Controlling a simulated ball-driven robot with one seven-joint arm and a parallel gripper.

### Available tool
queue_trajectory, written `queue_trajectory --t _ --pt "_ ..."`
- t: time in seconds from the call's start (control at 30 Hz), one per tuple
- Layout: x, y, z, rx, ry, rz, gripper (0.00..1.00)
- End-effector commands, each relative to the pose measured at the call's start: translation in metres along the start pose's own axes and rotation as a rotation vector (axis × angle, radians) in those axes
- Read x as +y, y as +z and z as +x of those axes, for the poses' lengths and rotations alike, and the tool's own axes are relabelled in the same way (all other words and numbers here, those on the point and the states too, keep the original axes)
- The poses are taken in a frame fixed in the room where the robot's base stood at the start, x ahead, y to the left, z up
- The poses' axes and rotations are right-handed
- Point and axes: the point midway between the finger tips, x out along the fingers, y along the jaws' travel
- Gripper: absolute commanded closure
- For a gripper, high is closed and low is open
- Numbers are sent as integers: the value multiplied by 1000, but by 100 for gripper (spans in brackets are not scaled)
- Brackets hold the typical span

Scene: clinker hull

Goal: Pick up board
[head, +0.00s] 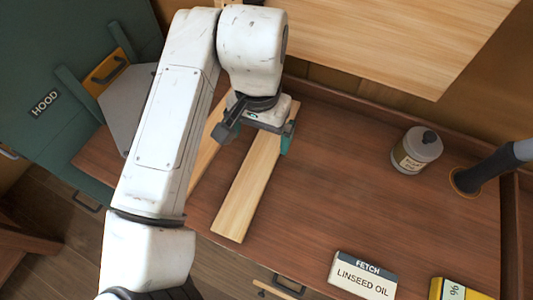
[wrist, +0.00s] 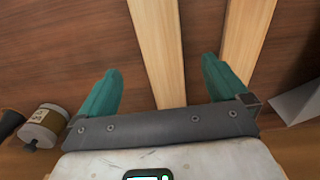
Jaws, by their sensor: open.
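Two pale wooden boards lie side by side on the brown bench. The right board (head: 243,198) runs under my gripper (head: 257,135) in the head view, and its near end is in plain sight. The left board (head: 207,150) is partly hidden by my arm. In the wrist view my gripper (wrist: 161,82) is open, with one teal finger on each side of a board (wrist: 158,45), which is nearer the right finger. The other board (wrist: 246,38) shows beyond the right finger. I cannot tell how high the fingers are above the bench.
A jar (head: 417,150) stands on the bench at right, near a dark pipe (head: 490,168). A linseed oil box (head: 363,275) and a yellow box (head: 458,290) are at the front edge. A large panel (head: 390,35) overhangs the back. The bench's middle right is clear.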

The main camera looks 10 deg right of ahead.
Motion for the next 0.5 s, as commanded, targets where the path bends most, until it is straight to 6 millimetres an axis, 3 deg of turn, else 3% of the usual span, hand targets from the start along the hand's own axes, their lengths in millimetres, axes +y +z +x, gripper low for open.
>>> queue_trajectory --t 0.1,0.5 --pt "0 0 19 -1 3 -1 0" --pt "0 -2 57 -3 2 2 0"
